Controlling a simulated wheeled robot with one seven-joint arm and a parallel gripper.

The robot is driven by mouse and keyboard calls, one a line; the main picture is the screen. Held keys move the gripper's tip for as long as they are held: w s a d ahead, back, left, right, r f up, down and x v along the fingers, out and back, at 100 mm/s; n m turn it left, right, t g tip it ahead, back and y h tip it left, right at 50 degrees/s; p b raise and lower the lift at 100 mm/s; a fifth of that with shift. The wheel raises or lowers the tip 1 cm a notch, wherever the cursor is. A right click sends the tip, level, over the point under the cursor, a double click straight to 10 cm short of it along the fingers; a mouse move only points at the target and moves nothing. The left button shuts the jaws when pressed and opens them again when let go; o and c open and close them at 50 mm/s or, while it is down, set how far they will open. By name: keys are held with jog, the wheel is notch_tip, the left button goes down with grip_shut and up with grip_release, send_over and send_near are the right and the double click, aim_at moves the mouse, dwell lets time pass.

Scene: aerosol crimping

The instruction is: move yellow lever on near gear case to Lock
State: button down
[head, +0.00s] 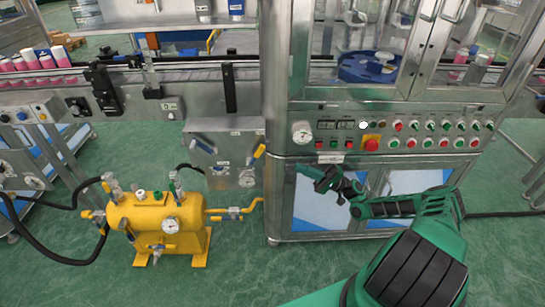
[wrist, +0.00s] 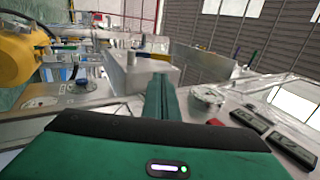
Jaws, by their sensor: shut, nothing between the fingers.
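The near gear case (head: 225,158) is a grey metal box left of the machine cabinet, behind the yellow tank. Its yellow lever (head: 257,153) sits at the upper right of its face and slants up to the right. A second, grey lever (head: 203,146) is on its left. The lever's markings are too small to read. My gripper (head: 300,169) is in front of the cabinet, right of the yellow lever and a little lower in the picture, apart from it. Its green fingers (wrist: 162,97) are together and empty in the wrist view. A grey box shows beyond them there (wrist: 140,73).
The yellow tank (head: 160,222) with gauge and pipes stands in front of the case. The cabinet's control panel (head: 400,133) with gauge and buttons is behind and above my gripper. The conveyor (head: 170,82) runs behind. Green floor is open at the front centre.

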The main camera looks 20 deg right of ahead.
send_near(255, 155)
jog(key=a+r, duration=0.1)
jog(key=w+a+r, duration=0.1)
jog(key=w+r, duration=0.1)
jog(key=shift+a+r, duration=0.4)
jog(key=shift+d, duration=0.15)
dwell(0.3)
jog(key=shift+r, duration=0.1)
